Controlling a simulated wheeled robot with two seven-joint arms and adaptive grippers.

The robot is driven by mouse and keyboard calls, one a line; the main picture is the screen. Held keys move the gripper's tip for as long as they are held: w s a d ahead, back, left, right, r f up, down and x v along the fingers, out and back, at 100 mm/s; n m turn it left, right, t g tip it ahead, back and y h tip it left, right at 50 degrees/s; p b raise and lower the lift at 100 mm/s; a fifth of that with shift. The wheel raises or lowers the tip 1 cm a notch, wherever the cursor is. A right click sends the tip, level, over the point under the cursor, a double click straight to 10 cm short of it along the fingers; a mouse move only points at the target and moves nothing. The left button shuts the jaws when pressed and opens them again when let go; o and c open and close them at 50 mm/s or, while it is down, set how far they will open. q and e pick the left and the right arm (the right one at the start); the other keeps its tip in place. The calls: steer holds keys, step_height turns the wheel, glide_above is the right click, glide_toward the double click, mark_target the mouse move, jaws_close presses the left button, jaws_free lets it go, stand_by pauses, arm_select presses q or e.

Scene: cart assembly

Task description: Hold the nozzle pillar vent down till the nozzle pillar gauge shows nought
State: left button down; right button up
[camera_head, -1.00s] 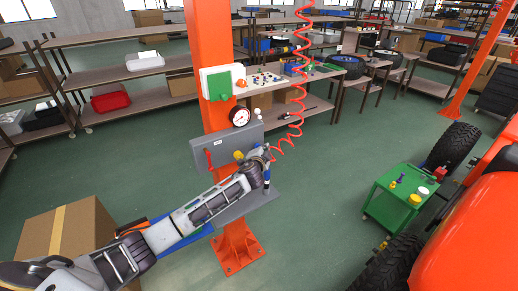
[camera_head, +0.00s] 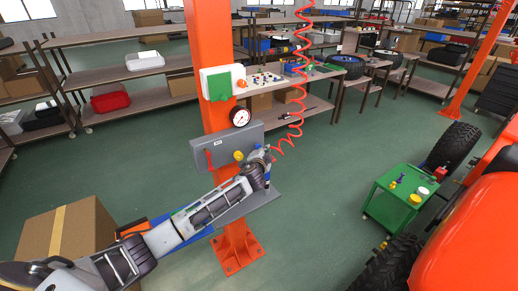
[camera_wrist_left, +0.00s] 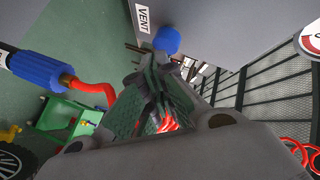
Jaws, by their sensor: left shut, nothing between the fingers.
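The nozzle pillar is an orange post (camera_head: 205,100) with a grey box (camera_head: 205,152) on it. A round white gauge (camera_head: 240,116) stands on top of the box; its needle is too small to read. The gauge's edge also shows in the left wrist view (camera_wrist_left: 312,38). There, a VENT label (camera_wrist_left: 143,15) is on the grey box beside a round blue knob (camera_wrist_left: 167,40). My left gripper (camera_head: 264,158) is shut and empty at the box's right end. In the left wrist view its fingertips (camera_wrist_left: 163,66) are close to the blue knob; I cannot tell if they touch.
A yellow knob (camera_head: 238,155) and a red lever (camera_head: 208,158) are on the box front. A red coiled hose (camera_head: 300,80) hangs behind. A green cart (camera_head: 385,210) and an orange vehicle (camera_head: 470,240) stand right; a cardboard box (camera_head: 65,235) is left.

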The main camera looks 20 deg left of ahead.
arm_select(q)
steer(key=shift+s+d, duration=0.2)
steer(key=shift+d, duration=0.1)
steer(key=shift+s+d, duration=0.1)
steer(key=shift+s+d+p, duration=0.15)
steer(key=shift+s+d, duration=0.6)
steer(key=shift+d, duration=0.2)
steer(key=shift+s+d+p, duration=0.15)
steer(key=shift+s+d, duration=0.6)
steer(key=shift+d, duration=0.2)
